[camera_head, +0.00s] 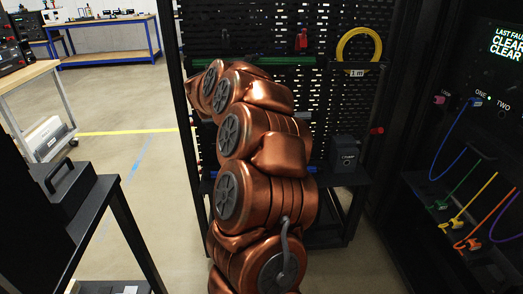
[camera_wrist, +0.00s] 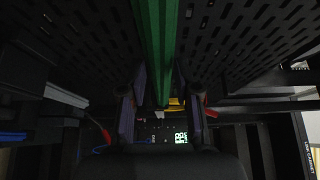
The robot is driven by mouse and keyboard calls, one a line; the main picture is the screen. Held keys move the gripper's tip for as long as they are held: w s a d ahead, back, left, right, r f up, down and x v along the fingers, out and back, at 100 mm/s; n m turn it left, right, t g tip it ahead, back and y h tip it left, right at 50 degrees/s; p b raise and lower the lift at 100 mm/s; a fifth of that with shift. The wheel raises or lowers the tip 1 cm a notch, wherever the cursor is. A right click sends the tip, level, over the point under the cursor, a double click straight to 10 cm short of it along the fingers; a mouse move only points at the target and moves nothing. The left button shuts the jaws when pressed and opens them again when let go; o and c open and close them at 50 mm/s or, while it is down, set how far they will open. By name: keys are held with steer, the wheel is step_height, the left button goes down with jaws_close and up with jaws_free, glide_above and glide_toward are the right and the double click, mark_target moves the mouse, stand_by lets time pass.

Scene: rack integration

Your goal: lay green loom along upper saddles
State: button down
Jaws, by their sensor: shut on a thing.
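The green loom (camera_head: 285,61) runs nearly level across the upper part of the black perforated panel in the head view. In the wrist view the green loom (camera_wrist: 155,40) comes down from the top edge and passes between the fingers of my gripper (camera_wrist: 161,103). The fingers are closed on it. In the head view my copper arm hides the gripper and covers part of the panel. I cannot clearly make out the upper saddles behind the loom, nor whether the loom rests in them.
A yellow cable coil (camera_head: 358,46) hangs right of the loom, and a red item (camera_head: 302,40) sits above it. A dark box (camera_head: 345,154) stands on a lower shelf. Coloured cables (camera_head: 457,222) hang in the right rack. A dark stand (camera_head: 92,225) is at left; open floor lies behind it.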

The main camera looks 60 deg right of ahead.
steer(key=shift+f+b, duration=0.3)
stand_by(0.4)
steer(key=c, duration=0.7)
jaws_free()
steer(key=shift+c, duration=0.2)
steer(key=s+a, duration=0.1)
steer(key=a, duration=1.1)
steer(key=shift+s, duration=0.4)
